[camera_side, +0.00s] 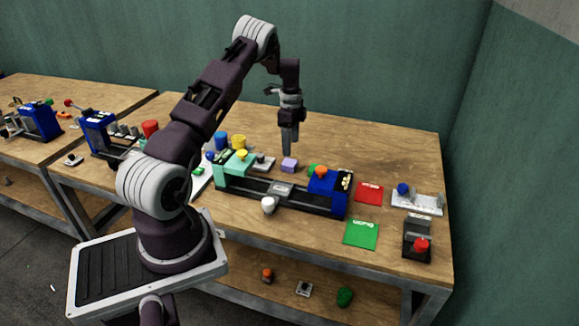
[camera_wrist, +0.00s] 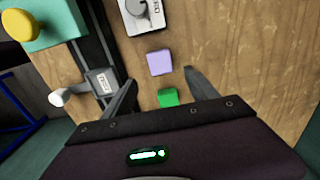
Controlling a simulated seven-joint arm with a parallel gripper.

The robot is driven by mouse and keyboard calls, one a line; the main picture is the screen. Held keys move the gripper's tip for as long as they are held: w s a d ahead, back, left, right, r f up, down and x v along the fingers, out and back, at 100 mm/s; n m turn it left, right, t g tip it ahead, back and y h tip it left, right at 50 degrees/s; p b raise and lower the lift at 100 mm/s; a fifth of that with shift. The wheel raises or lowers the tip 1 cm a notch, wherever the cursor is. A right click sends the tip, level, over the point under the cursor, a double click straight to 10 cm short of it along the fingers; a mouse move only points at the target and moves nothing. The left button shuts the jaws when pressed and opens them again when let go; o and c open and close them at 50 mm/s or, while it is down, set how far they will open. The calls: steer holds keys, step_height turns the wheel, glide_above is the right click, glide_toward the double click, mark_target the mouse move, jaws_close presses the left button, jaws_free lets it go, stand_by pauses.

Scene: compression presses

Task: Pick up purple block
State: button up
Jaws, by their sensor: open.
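The purple block (camera_side: 289,165) is a small light-purple cube on the wooden table, behind the long press. In the wrist view the purple block (camera_wrist: 160,62) lies just beyond my fingertips, close to the line between them. My gripper (camera_side: 290,150) points down above the table near the block, apart from it. In the wrist view my gripper (camera_wrist: 160,88) shows its two fingers spread, with nothing held between them. A green block (camera_wrist: 168,97) lies between the fingers in the wrist view, nearer to my palm than the purple block.
A press with a blue end (camera_side: 328,190) and a teal end (camera_side: 232,170) stands in front of the block. A grey device with a knob (camera_wrist: 143,14) lies near it. A red pad (camera_side: 369,192) and a green pad (camera_side: 361,234) lie at right. Bare table lies behind the block.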

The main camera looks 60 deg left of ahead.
mark_target(290, 162)
steer(key=f, duration=0.7)
steer(key=shift+s+a+f, duration=0.1)
steer(key=shift+a+f, duration=0.1)
steer(key=shift+a, duration=0.05)
steer(key=c, duration=1.4)
